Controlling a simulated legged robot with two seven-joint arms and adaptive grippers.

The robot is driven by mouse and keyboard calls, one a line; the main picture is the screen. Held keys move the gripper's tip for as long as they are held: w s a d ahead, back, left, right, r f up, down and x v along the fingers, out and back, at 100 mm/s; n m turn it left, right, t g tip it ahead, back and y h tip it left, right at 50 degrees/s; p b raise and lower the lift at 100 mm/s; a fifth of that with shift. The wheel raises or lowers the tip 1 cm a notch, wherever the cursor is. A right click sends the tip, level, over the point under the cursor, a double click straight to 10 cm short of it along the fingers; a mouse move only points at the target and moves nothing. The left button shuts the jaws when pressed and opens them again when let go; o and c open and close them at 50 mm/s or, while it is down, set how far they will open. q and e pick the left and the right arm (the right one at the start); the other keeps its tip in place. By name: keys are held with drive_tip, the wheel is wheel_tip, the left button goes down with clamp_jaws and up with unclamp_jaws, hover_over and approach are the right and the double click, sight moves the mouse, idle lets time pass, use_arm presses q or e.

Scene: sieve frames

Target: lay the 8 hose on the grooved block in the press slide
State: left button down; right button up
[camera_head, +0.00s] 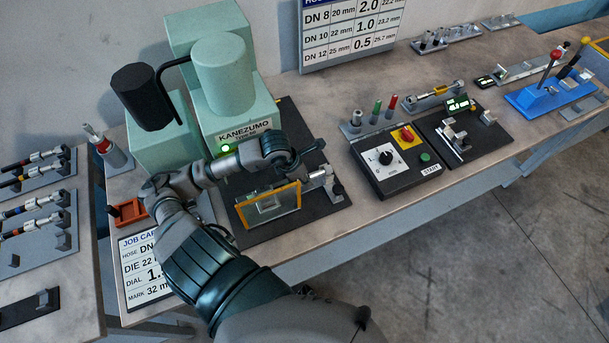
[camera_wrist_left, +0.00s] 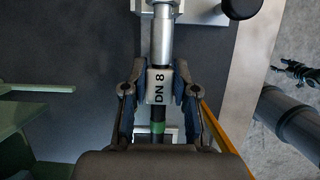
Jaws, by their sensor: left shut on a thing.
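My left gripper (camera_head: 296,166) is in front of the press (camera_head: 226,85), above its dark base plate. In the left wrist view its two fingers (camera_wrist_left: 159,95) are shut on the DN 8 hose (camera_wrist_left: 158,113), around the white label. A green band shows on the black hose below the label, and a silver fitting extends above it. In the head view a silver end (camera_head: 318,176) shows just right of the gripper. A pale grey block (camera_wrist_left: 190,12) lies around the fitting at the top of the wrist view; its groove is hidden, and I cannot tell whether they touch.
A clear guard with a yellow frame (camera_head: 241,215) stands in front of the gripper. The control box (camera_head: 397,183) and a gauge plate (camera_head: 465,148) are to the right. Other hoses lie on a rack (camera_head: 36,232) at left. The job card (camera_head: 150,262) lies front left.

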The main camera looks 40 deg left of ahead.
use_arm(q)
drive_tip(key=shift+a+f, duration=0.15)
drive_tip(key=shift+a, duration=0.05)
drive_tip(key=shift+d+f+b, duration=0.1)
drive_tip(key=shift+f+b, duration=0.1)
drive_tip(key=shift+b, duration=0.25)
drive_tip(key=c, duration=0.8)
unclamp_jaws()
drive_tip(key=shift+r, duration=0.1)
drive_tip(key=v, duration=1.1)
drive_tip(key=shift+s+r, duration=0.15)
drive_tip(key=shift+r, duration=0.15)
